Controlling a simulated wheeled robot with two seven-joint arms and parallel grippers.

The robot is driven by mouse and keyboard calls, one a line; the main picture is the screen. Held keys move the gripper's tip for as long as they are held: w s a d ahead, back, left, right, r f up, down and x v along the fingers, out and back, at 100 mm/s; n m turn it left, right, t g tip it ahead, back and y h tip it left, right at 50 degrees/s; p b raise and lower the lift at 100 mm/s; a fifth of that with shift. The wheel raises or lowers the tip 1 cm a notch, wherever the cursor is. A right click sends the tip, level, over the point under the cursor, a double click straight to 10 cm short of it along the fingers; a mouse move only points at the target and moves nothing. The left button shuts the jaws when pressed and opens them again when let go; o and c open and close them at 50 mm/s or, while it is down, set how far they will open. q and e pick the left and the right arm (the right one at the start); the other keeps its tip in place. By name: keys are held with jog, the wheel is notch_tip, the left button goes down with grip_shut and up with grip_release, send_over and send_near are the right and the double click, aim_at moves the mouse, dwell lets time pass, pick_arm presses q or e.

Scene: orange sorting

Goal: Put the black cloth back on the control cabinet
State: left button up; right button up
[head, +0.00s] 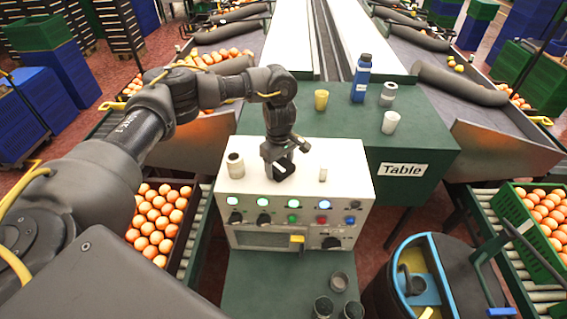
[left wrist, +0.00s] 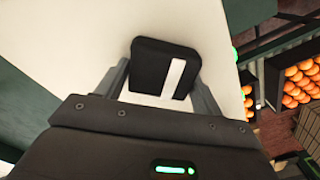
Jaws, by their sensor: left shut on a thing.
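The control cabinet (head: 345,160) is a white box with lit buttons and knobs on its front, in the middle of the head view. My left gripper (head: 284,164) is over the left-middle of its top, pointing down. The black cloth (left wrist: 148,72) shows in the left wrist view as a dark folded piece with a white stripe, between the two fingers of my left gripper (left wrist: 160,84), which is shut on it. In the head view the cloth is hard to tell from the dark gripper. Whether it touches the cabinet top is unclear. My right gripper is not in view.
A grey cup (head: 235,165) and a small white cylinder (head: 323,174) stand on the cabinet top. Behind, a green table (head: 300,122) holds a blue bottle (head: 361,79), a yellow cup (head: 321,100) and pale containers. Dark cups stand on the green surface in front. Orange crates flank both sides.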

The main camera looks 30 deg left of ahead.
aim_at(280, 164)
pick_arm(q)
jog(key=shift+d, duration=0.1)
jog(key=shift+f, duration=0.15)
jog(key=o, duration=1.4)
jog(key=shift+c, duration=0.2)
jog(key=shift+r, duration=0.4)
notch_tip(280, 164, up, 12)
jog(key=b, duration=0.3)
jog(key=shift+f, duration=0.2)
